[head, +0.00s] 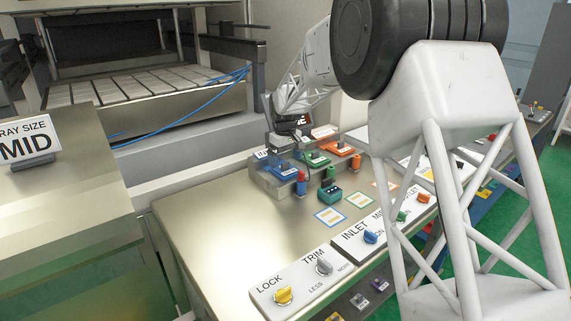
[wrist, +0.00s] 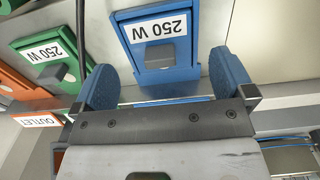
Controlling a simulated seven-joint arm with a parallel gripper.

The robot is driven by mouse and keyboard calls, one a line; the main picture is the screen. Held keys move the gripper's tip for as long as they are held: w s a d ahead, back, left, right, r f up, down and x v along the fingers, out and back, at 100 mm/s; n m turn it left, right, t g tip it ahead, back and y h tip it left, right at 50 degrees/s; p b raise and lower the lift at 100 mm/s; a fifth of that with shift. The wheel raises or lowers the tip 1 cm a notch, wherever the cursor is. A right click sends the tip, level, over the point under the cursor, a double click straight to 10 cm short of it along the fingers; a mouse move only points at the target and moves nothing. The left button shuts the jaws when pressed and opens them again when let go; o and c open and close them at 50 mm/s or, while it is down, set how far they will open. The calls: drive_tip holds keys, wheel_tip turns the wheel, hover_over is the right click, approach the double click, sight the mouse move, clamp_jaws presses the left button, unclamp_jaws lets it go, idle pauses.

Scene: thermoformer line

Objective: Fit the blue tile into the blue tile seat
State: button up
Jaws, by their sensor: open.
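The blue tile (wrist: 153,28), with a "250 W" label and a grey knob, lies within a blue frame, the blue tile seat (wrist: 191,72). In the head view the blue tile (head: 283,169) is at the left end of the grey sloped rack, by a partly hidden sign. My gripper (wrist: 164,82) is open, with one blue fingertip on either side of the tile's near end. It holds nothing, and a gap shows on both sides. In the head view my gripper (head: 284,139) is over the rack, and its fingertips are hard to make out.
Green (head: 313,158) and orange (head: 341,149) tiles sit further along the rack. Blue (head: 301,183), green (head: 331,172) and orange pegs stand before it, with a teal block (head: 330,195). Colour-edged cards (head: 330,217) and knob panels (head: 290,287) lie nearer. The table's left part is clear.

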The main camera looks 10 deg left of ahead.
sight(286, 163)
drive_tip(key=shift+r, duration=2.5)
drive_tip(key=shift+s+d, duration=0.1)
drive_tip(key=s+d+r+m, duration=0.1)
drive_tip(key=s+d+r, duration=0.2)
drive_tip(key=s+d, duration=0.45)
drive_tip(key=s+d+r+m+t, duration=0.1)
drive_tip(key=s+d+r+m, duration=0.1)
drive_tip(key=s+d+r, duration=0.5)
drive_tip(key=s+d+m, duration=0.1)
drive_tip(key=s+d, duration=0.4)
drive_tip(key=s, duration=0.5)
drive_tip(key=s+d+f+m, duration=0.1)
drive_tip(key=s+d+f, duration=0.1)
drive_tip(key=s, duration=0.8)
drive_tip(key=s+d+f+m+t, duration=0.1)
drive_tip(key=s+d, duration=0.4)
drive_tip(key=s, duration=0.5)
drive_tip(key=s+d+f+m, duration=0.3)
drive_tip(key=s+d+f, duration=0.1)
drive_tip(key=s, duration=0.6)
drive_tip(key=shift+s+f+t, duration=0.2)
drive_tip(key=shift+s+t, duration=0.1)
drive_tip(key=shift+s, duration=0.1)
